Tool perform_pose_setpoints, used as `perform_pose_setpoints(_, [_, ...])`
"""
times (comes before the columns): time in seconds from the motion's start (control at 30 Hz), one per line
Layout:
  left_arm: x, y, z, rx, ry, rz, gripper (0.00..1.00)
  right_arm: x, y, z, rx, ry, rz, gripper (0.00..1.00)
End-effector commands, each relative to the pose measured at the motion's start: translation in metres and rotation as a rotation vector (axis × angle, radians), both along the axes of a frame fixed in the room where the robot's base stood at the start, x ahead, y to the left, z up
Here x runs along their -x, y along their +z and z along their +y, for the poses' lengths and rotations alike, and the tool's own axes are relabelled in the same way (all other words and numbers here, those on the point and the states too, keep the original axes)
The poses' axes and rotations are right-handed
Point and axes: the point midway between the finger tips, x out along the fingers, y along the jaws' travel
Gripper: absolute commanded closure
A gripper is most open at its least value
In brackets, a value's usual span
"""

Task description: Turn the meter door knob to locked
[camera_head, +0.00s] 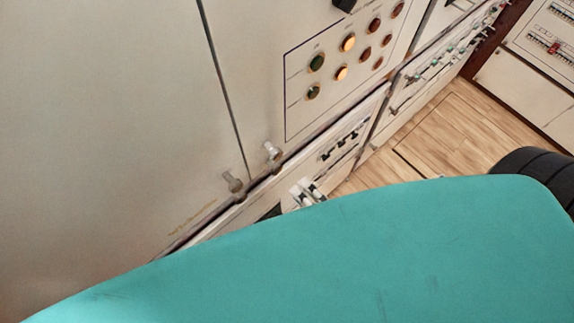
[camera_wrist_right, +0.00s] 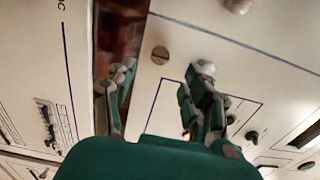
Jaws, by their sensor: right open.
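In the right wrist view, my right gripper (camera_wrist_right: 163,78) is dark green with grey fingertips. Its two fingers stand apart with nothing held between them. A small round brown knob with a slot (camera_wrist_right: 160,55) sits on a pale panel, in the gap between the fingertips as seen there. Whether this is the meter door knob, and how far it is from the fingers, I cannot tell. In the head view, two metallic knobs or latches (camera_head: 233,182) (camera_head: 272,152) stick out along the lower edge of the pale cabinet. My left gripper is not in view.
A large teal part of my own body covers the lower head view. An outlined panel of coloured lamps (camera_head: 343,73) is on the cabinet. Wood-look floor (camera_head: 430,135) lies beyond, with another breaker panel (camera_head: 545,50) at the upper right. A dark reddish gap (camera_wrist_right: 118,35) runs beside the panel.

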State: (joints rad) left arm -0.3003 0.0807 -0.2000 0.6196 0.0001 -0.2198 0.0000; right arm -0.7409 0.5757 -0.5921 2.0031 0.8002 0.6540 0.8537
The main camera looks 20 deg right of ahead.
Motion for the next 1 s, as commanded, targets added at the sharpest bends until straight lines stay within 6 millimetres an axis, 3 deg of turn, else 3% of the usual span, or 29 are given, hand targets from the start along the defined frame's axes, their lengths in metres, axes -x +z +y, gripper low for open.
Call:
perform_pose_setpoints(0.1, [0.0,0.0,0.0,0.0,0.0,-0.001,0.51,0.019,0.0,-0.007,0.003,0.002,0.001,0.49])
perform_pose_setpoints(0.3, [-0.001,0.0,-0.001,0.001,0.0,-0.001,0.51,0.034,0.0,-0.012,0.0,0.001,-0.001,0.49])
perform_pose_setpoints(0.87, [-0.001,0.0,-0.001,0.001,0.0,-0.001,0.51,0.035,0.0,-0.013,0.002,0.0,-0.002,0.49])
perform_pose_setpoints(0.97, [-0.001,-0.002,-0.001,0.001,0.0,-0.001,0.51,0.033,-0.016,-0.013,0.057,0.01,0.001,0.49])
perform_pose_setpoints(1.0, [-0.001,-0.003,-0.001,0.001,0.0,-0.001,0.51,0.031,-0.029,-0.014,0.104,0.02,0.005,0.49])
